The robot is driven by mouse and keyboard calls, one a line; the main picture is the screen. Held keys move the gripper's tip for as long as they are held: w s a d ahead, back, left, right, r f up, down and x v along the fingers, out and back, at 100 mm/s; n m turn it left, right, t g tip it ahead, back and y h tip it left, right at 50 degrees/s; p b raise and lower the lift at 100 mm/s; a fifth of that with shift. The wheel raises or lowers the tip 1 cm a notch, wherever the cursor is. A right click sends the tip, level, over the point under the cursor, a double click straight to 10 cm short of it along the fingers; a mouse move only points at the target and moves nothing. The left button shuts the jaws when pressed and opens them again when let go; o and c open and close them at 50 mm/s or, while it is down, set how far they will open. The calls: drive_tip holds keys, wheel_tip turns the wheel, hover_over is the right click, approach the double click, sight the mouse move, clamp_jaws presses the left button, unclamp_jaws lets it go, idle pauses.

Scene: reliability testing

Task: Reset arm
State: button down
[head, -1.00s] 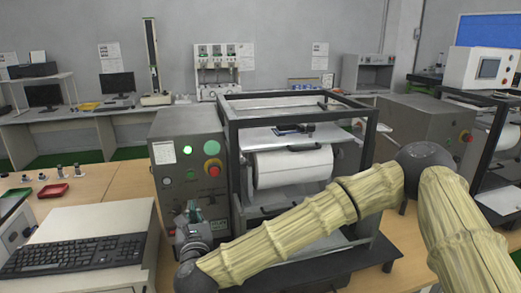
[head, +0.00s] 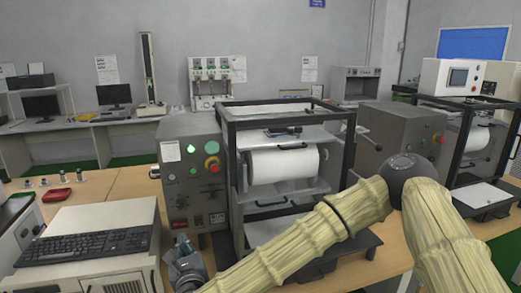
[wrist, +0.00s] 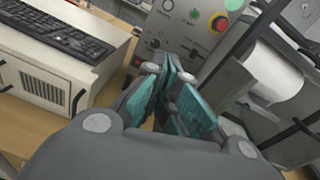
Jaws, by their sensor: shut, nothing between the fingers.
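My gripper (head: 182,243) is low in the head view, in front of the lower part of the grey control box (head: 190,165). My tan-sleeved arm reaches to it from the right. In the wrist view my gripper (wrist: 172,72) shows teal finger pads close together with nothing held between them. It is shut. The fingers point towards the control box's panel, with its green light, red knob and yellow ring. No contact with the box can be made out.
A framed machine with a white roller (head: 283,165) stands right of the control box, behind my arm. A keyboard (head: 85,246) lies on a beige cabinet at left. A red tray (head: 57,195) and small metal pieces are on the wooden table. A second machine (head: 480,140) stands right.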

drive_tip(key=s+d+f+n+g, duration=0.35)
drive_tip(key=s+f+n, duration=0.2)
drive_tip(key=f, duration=0.45)
drive_tip(key=s+d+f+n+g, duration=0.2)
drive_tip(key=s+d+f+n, duration=0.35)
drive_tip(key=f, duration=0.55)
drive_tip(key=s+d+f+n+g, duration=0.35)
drive_tip(key=s+f+n, duration=0.2)
drive_tip(key=f, duration=0.45)
drive_tip(key=s+d+f+n+g+h, duration=0.2)
drive_tip(key=s+d+f+n, duration=0.1)
drive_tip(key=s+d, duration=0.4)
drive_tip(key=s+d+f+n+g+h, duration=0.2)
drive_tip(key=s+d+f+n, duration=0.2)
drive_tip(key=d, duration=0.9)
drive_tip(key=s+d+f+n+g+h, duration=0.1)
drive_tip(key=s+d+f+n+g, duration=0.2)
drive_tip(key=s+d+n, duration=0.3)
drive_tip(key=s+d+f, duration=0.1)
drive_tip(key=s+d, duration=0.2)
drive_tip(key=d, duration=0.1)
drive_tip(key=shift+s+d+f+h, duration=0.2)
drive_tip(key=shift+s+h, duration=0.1)
drive_tip(key=shift+h, duration=0.1)
drive_tip(key=shift+a, duration=0.1)
